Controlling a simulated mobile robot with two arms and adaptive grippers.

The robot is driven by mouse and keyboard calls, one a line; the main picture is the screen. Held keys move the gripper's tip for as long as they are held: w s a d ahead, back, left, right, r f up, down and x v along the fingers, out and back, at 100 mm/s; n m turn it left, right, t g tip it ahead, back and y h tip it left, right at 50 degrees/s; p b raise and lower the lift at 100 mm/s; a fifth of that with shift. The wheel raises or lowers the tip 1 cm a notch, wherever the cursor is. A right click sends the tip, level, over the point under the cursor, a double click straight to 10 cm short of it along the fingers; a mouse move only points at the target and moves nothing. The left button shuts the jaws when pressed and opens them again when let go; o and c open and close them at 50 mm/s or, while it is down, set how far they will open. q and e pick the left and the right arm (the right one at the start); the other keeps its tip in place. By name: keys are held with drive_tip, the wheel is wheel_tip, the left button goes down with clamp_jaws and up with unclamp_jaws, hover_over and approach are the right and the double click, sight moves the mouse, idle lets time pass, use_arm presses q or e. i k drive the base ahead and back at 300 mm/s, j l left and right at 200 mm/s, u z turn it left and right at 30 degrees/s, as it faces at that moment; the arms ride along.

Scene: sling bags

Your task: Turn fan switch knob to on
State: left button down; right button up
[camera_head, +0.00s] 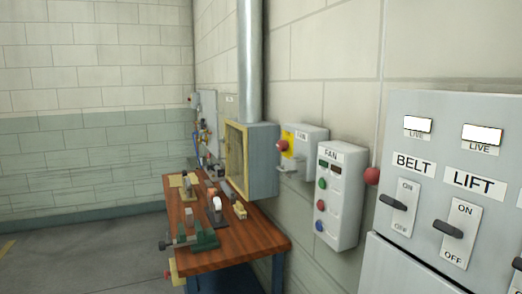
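A light grey wall box labelled FAN (345,185) hangs on the right wall at the middle right. Its front carries dark displays and a column of green, red and blue buttons. A red round knob (372,176) shows just right of the box. A larger grey panel (410,125) fills the right side. It has a BELT switch (393,202) and a LIFT switch (447,229), each with a dark handle lying roughly sideways between ON and OFF. Part of another switch (518,263) is cut off at the right edge; its label is not readable. Neither gripper shows.
A wooden workbench (240,257) with a green vise (203,238) and several tools stands along the wall, left of the FAN box. The floor (75,255) at left is clear.

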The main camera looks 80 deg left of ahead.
sight(283, 145)
drive_tip(key=u, duration=2.4)
